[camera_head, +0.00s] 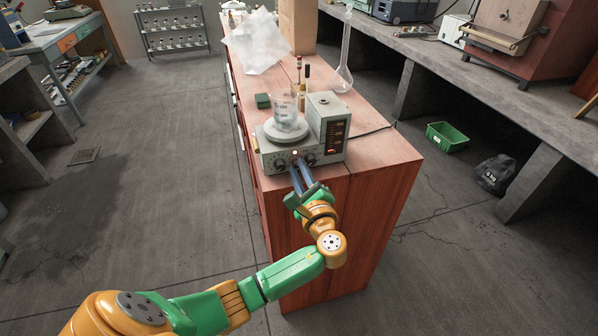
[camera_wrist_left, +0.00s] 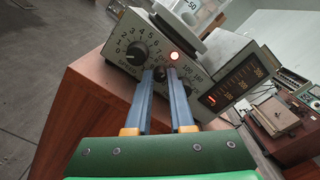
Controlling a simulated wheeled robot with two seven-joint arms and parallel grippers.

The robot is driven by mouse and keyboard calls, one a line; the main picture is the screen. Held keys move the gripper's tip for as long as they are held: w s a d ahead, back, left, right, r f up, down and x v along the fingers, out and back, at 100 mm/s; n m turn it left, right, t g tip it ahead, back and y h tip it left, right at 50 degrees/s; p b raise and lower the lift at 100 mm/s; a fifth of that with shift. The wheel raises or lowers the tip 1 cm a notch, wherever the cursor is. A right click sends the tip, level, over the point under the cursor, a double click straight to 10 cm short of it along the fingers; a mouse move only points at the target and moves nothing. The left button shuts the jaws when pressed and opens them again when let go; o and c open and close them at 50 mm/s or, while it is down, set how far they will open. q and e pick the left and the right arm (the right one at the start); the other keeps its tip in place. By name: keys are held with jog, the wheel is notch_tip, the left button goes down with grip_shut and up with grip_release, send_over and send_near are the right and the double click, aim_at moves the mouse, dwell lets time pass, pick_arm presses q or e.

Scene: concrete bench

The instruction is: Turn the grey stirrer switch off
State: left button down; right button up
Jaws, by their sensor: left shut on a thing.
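The grey stirrer (camera_head: 275,160) stands at the near end of the red-brown cabinet top, a glass beaker (camera_head: 286,112) on its round plate. In the left wrist view its front panel (camera_wrist_left: 126,50) shows a numbered dial at left, another knob at right and a lit red lamp (camera_wrist_left: 174,56). My left gripper (camera_head: 298,168) is at the middle of this panel. In the wrist view its blue fingers (camera_wrist_left: 160,74) are shut on the small switch below the lamp, between the knobs. The fingertips mostly hide the switch, so its position cannot be told. My right gripper is out of view.
A small dark green box (camera_head: 263,101), bottles and a tall glass flask (camera_head: 344,60) stand behind the stirrer. A cable runs from its right side. A green crate (camera_head: 446,137) and a black bag (camera_head: 495,174) lie on the floor at right.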

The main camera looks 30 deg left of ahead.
pick_arm(q)
jog(key=n+b, duration=0.2)
jog(key=n, duration=0.1)
jog(key=shift+f+n, duration=0.15)
jog(key=shift+n, duration=0.25)
jog(key=shift+n+b, duration=0.75)
jog(key=shift+n, duration=0.65)
jog(key=c, duration=1.1)
grip_release()
jog(key=shift+d, duration=0.1)
jog(key=b+v, duration=0.1)
jog(key=v, duration=0.6)
